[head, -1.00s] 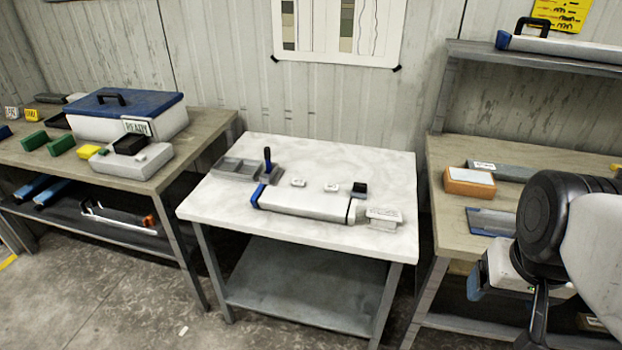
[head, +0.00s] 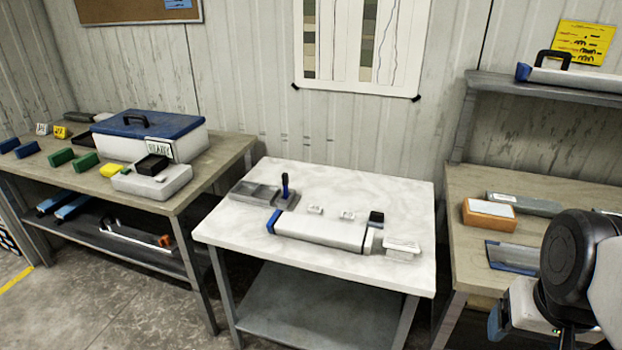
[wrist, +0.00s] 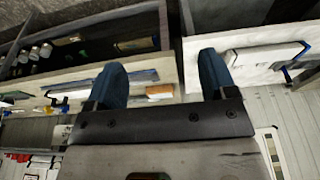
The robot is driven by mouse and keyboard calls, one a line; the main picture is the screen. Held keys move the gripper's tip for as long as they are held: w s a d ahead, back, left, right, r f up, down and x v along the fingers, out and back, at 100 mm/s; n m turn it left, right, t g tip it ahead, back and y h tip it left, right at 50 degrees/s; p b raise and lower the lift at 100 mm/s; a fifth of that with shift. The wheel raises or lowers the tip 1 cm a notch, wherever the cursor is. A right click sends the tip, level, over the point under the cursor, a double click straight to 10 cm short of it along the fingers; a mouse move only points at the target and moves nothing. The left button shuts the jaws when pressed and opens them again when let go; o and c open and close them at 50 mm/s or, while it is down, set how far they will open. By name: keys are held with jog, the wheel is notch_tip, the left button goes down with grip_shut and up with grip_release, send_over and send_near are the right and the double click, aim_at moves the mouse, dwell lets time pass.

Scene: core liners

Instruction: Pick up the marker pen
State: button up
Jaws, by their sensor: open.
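A slim upright dark-and-blue object (head: 285,187) stands at the back left of the white table, beside a grey compartment tray (head: 240,191). It looks like the marker pen, but it is too small to be sure. My gripper (wrist: 160,62) is open in the wrist view, its two blue fingers apart with nothing held between them. In the head view my arm is at the lower right, by the right bench, well away from the upright object. The fingertips are hard to make out there.
A white core liner (head: 320,231) with a blue end lies on the white table (head: 390,182), near small white pieces and a black block (head: 376,218). The right bench holds an orange-and-white block (head: 489,214). The left bench holds a blue-lidded box (head: 150,135).

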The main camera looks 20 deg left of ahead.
dwell(0.3)
jog(key=c, duration=0.4)
